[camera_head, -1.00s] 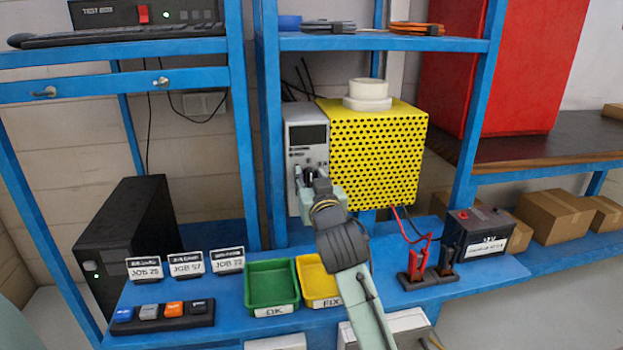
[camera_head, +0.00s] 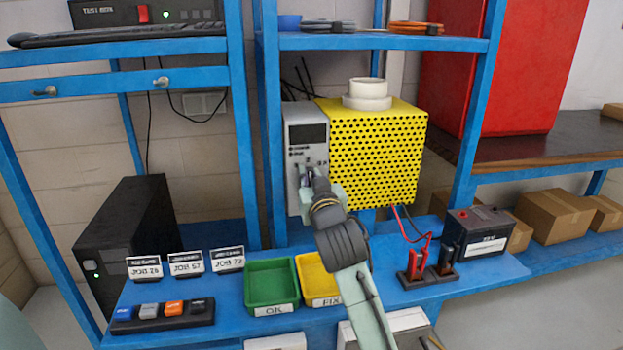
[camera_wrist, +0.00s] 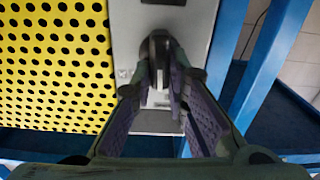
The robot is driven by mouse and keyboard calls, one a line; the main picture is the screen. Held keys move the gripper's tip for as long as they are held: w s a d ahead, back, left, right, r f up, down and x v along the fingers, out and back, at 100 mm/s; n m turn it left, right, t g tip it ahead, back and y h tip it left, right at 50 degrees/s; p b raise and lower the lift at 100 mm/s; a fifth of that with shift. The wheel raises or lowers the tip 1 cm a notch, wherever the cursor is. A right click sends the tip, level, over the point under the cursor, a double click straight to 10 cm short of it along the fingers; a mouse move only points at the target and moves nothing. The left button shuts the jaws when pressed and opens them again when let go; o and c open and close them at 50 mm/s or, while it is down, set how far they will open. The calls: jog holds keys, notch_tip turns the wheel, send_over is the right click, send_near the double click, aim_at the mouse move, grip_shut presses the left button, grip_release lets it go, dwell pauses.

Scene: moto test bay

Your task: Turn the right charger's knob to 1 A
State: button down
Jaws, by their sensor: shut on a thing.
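The charger is a grey front panel (camera_head: 307,135) with a dark display, joined to a yellow perforated housing (camera_head: 378,150), on the shelf unit. My gripper (camera_head: 305,177) is at the lower part of the panel.
A blue shelf post (camera_head: 270,130) stands just left of the panel. A green bin (camera_head: 272,308) and a yellow bin (camera_head: 306,268) sit below. Red and black clamps (camera_head: 418,262) and a battery (camera_head: 490,215) are to the right. White rolls (camera_head: 367,103) lie on the housing.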

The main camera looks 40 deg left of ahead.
jog(key=shift+s+a+f+n+b, duration=0.1)
jog(key=shift+n+b, duration=0.6)
jog(key=shift+n, duration=1.35)
jog(key=shift+s+a+f+n+b, duration=0.1)
jog(key=shift+n+b, duration=0.6)
jog(key=shift+n, duration=1.35)
jog(key=shift+w+r, duration=0.1)
jog(key=c, duration=1.9)
grip_release()
jog(key=o, duration=0.3)
jog(key=shift+a, duration=0.1)
jog(key=v, duration=1.2)
